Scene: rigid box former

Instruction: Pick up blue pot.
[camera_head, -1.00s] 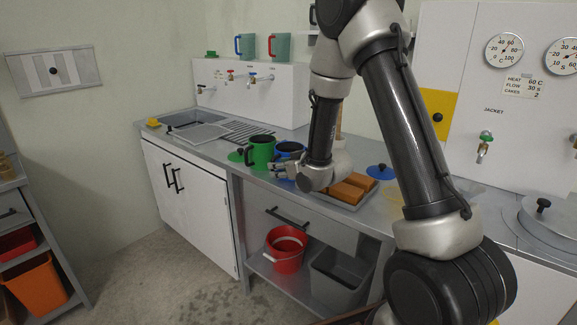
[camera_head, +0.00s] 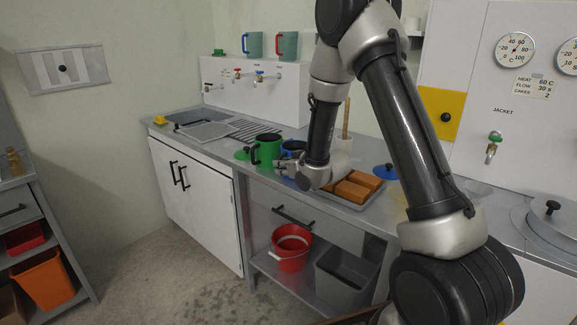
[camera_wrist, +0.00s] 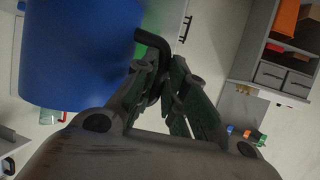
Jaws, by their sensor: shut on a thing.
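The blue pot (camera_head: 294,146) stands out partly from behind my wrist in the head view, just right of the green pot. In the wrist view the blue pot (camera_wrist: 75,50) fills the upper left, close to the camera, with a black handle (camera_wrist: 152,42) at its side. My gripper (camera_wrist: 163,78) is shut on that handle. In the head view my gripper (camera_head: 284,167) is at the front side of the pot, above the counter edge. My arm hides much of the pot, and I cannot tell whether its base touches the counter.
The green pot (camera_head: 268,152) is close at left, with a green lid (camera_head: 242,154) beside it. A tray of orange blocks (camera_head: 352,189) is right of my wrist. A blue lid (camera_head: 385,172) lies farther right. A red bucket (camera_head: 291,250) sits on the shelf below.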

